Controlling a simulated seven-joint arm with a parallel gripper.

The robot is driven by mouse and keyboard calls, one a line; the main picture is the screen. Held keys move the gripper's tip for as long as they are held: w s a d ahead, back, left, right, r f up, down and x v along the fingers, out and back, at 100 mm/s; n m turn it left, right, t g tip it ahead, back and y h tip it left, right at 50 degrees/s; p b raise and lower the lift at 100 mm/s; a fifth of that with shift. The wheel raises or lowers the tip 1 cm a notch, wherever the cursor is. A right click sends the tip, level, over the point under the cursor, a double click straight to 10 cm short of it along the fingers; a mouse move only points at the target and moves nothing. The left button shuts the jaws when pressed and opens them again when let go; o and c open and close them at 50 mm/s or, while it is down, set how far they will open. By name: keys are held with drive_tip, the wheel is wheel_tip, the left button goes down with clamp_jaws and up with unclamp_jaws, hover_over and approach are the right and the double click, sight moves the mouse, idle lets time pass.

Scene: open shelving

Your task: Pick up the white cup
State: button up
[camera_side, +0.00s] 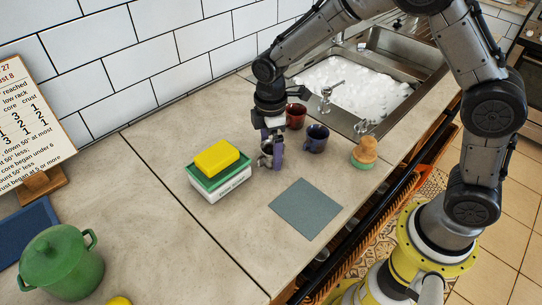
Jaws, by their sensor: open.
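My gripper (271,152) points down over the counter, left of two cups. It is open. Pale lavender-grey shapes show at its fingertips; I cannot tell whether these are only the fingers or also part of a cup between them. No clearly white cup shows in the side view. A dark red cup (296,116) stands just behind and right of my gripper. A dark blue cup (317,138) stands to its right, apart from it.
A white-and-green box with a yellow sponge (216,157) on it is left of my gripper. A grey-blue mat (305,208) lies in front. A brush (364,152) stands right, near the foamy sink (350,88). A green pot (62,265) is at front left.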

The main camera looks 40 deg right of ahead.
drive_tip(key=c, duration=1.4)
drive_tip(key=shift+r, duration=0.15)
drive_tip(key=shift+r, duration=0.65)
drive_tip(key=shift+c, duration=0.2)
drive_tip(key=s+d+r, duration=0.3)
drive_tip(key=s+r, duration=0.8)
drive_tip(key=s, duration=0.2)
drive_tip(key=shift+s+d+r, duration=0.15)
drive_tip(key=shift+s+r, duration=0.1)
drive_tip(key=shift+s, duration=0.05)
